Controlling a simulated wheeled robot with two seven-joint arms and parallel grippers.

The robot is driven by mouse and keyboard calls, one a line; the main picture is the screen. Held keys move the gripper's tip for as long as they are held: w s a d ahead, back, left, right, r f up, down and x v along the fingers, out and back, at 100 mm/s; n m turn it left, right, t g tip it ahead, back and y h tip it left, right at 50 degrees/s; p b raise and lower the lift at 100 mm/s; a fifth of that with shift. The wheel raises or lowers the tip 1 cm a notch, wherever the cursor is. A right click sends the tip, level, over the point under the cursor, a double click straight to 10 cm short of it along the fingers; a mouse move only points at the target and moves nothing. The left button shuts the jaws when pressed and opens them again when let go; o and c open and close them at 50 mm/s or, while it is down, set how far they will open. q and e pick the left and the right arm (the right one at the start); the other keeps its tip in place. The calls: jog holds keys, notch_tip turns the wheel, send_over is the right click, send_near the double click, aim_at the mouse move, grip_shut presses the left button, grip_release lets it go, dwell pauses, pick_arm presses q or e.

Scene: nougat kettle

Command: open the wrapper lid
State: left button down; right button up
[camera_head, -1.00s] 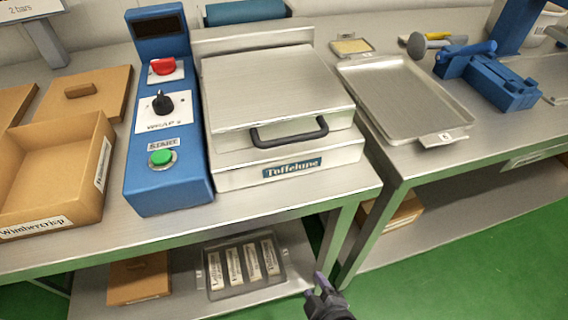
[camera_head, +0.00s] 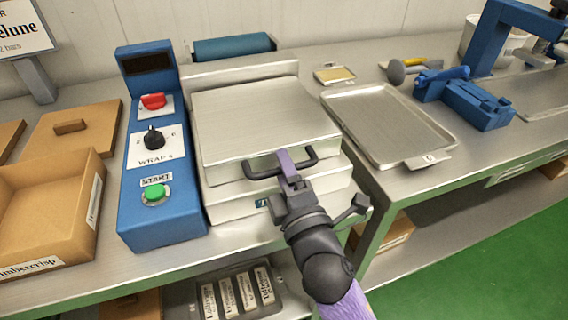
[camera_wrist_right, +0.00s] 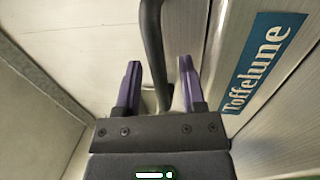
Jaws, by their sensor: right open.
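The wrapper lid (camera_head: 262,115) is a flat steel cover, closed on the wrapper body (camera_head: 232,205). Its dark bar handle (camera_head: 262,170) runs along the front edge. My right gripper (camera_head: 288,160) is at the handle, and its arm hides part of the "Toffelune" label. In the right wrist view the handle (camera_wrist_right: 152,50) passes between the two purple fingers of the right gripper (camera_wrist_right: 160,85), with gaps on both sides. The gripper is open. The label (camera_wrist_right: 265,65) shows to the right there. My left gripper is not in view.
A blue control panel (camera_head: 160,215) with red, black and green controls stands left of the wrapper. A wooden box (camera_head: 45,210) is further left. A steel tray (camera_head: 390,125) lies on the table to the right, with blue tools (camera_head: 465,100) beyond.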

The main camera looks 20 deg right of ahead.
jog(key=shift+w, duration=0.1)
grip_shut()
dwell(1.4)
